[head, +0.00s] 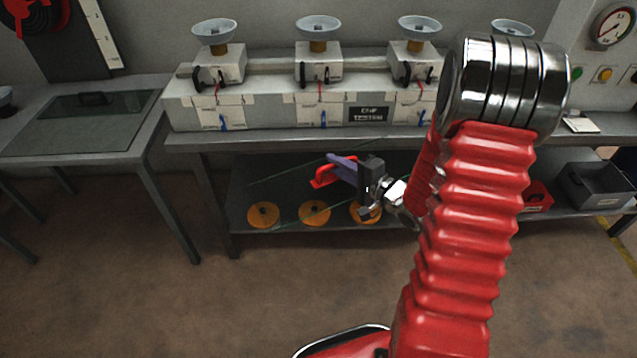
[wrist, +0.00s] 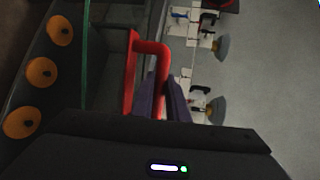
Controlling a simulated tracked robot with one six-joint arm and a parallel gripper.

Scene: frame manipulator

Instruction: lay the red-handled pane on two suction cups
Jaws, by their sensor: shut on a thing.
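My gripper (head: 340,166), with purple fingers, is shut on the red handle (head: 322,179) of a clear pane. In the head view the pane shows mainly by its thin green edges (head: 300,217), in front of the bench's lower shelf and below the cups. In the wrist view the red handle (wrist: 131,75) runs between my purple fingers (wrist: 163,95), and a green pane edge (wrist: 86,50) shows at left. Several grey suction cups stand in a row on the bench, including the left cup (head: 214,30), a middle cup (head: 317,26) and another (head: 419,25). All look empty.
A dark pane with a black handle (head: 75,125) lies on the left table. Orange discs (head: 263,214) sit on the lower shelf. A grey bin (head: 596,187) and a red bin (head: 537,197) stand at right. Clear floor (head: 150,290) lies in front.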

